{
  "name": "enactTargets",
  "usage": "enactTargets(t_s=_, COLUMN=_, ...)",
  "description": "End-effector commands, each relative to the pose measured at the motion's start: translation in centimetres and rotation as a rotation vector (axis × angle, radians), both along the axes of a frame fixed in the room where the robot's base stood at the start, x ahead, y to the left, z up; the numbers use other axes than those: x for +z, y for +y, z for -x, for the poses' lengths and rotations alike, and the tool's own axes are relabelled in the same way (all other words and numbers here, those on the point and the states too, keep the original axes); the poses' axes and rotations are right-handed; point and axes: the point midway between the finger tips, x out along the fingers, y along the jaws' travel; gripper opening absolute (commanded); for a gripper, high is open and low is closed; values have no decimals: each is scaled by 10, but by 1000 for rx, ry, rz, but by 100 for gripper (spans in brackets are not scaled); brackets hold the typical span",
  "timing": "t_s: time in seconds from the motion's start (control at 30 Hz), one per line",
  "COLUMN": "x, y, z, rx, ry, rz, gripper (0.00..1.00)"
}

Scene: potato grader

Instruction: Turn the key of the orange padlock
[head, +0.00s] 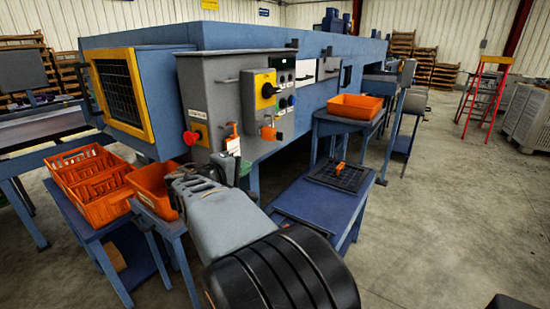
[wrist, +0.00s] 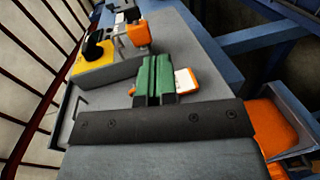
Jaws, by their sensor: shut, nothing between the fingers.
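An orange padlock (head: 268,133) hangs below the yellow switch plate on the grey control cabinet. In the wrist view an orange block-shaped padlock (wrist: 138,33) shows beyond my fingers, beside the yellow plate. A second orange piece (head: 232,130) with a white tag hangs to its left in the head view. In the wrist view the white tag (wrist: 186,80) shows just right of my fingers. My gripper (wrist: 153,78) has its green fingers together, with nothing held. It is close to the cabinet face and apart from the far padlock. I cannot make out a key.
The cabinet (head: 210,85) carries a red button (head: 190,138) and a yellow switch plate (head: 264,90). Orange crates (head: 90,175) stand at the left. A blue table (head: 305,212) with a black tray (head: 340,176) stands at the right. An orange bin (head: 355,107) is behind it.

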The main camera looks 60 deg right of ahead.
Motion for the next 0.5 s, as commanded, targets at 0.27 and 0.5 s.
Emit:
enactTargets(t_s=0.27, x=12, y=-30, z=-7, rx=-11, ry=35, rz=174, gripper=0)
enactTargets(t_s=0.5, x=14, y=-69, z=-6, rx=-13, ry=38, rz=182, gripper=0)
